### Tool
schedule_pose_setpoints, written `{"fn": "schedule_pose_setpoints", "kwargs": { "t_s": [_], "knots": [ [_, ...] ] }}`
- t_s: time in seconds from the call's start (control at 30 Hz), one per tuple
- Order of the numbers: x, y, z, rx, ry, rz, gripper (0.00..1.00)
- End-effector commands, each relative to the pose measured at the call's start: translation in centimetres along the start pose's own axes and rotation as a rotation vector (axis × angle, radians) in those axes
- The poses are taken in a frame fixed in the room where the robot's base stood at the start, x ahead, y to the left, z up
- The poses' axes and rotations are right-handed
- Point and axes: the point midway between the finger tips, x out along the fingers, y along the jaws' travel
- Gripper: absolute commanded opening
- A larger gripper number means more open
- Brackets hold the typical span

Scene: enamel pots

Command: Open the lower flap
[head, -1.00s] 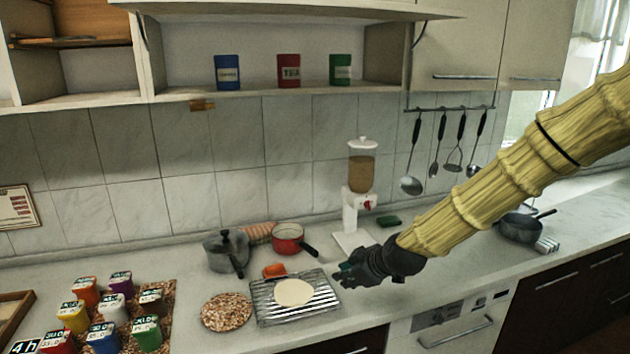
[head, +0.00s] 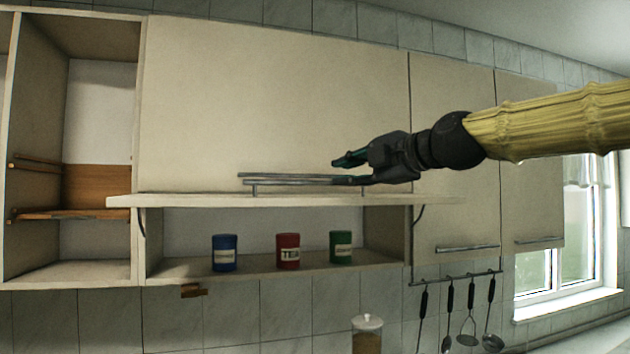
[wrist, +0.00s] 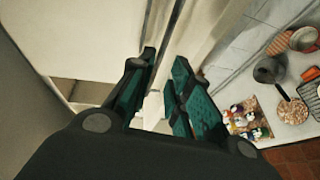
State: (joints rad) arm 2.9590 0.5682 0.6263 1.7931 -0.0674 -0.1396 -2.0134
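The lower flap (head: 210,201) of the middle wall cabinet is a pale panel, swung up and sticking out nearly level, seen almost edge-on in the head view. The shelf under it is uncovered. Its metal bar handle (head: 275,179) stands on its upper side. My gripper (head: 340,172) is open at the right end of the handle, with its lower finger overlapping the bar in the picture. I cannot tell whether they touch. In the wrist view the green-padded fingers (wrist: 165,58) are apart, with pale panel edges behind the gap.
A closed upper panel (head: 280,90) rises behind the flap. Blue (head: 224,253), red (head: 288,251) and green (head: 341,247) tins stand on the shelf. Closed cabinet doors (head: 455,150) are at right, with utensils (head: 468,315) hanging below. An open cabinet (head: 70,215) is at left.

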Motion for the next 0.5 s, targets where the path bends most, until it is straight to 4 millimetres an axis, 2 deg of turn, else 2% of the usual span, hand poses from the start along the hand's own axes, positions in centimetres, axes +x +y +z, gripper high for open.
{"fn": "schedule_pose_setpoints", "kwargs": {
  "t_s": [0.27,0.5],
  "knots": [
    [2.9,-0.2,0.1,0.001,-0.002,-0.004,0.19],
    [6.2,0.1,0.1,0.002,0.0,-0.005,0.19]
  ]
}}
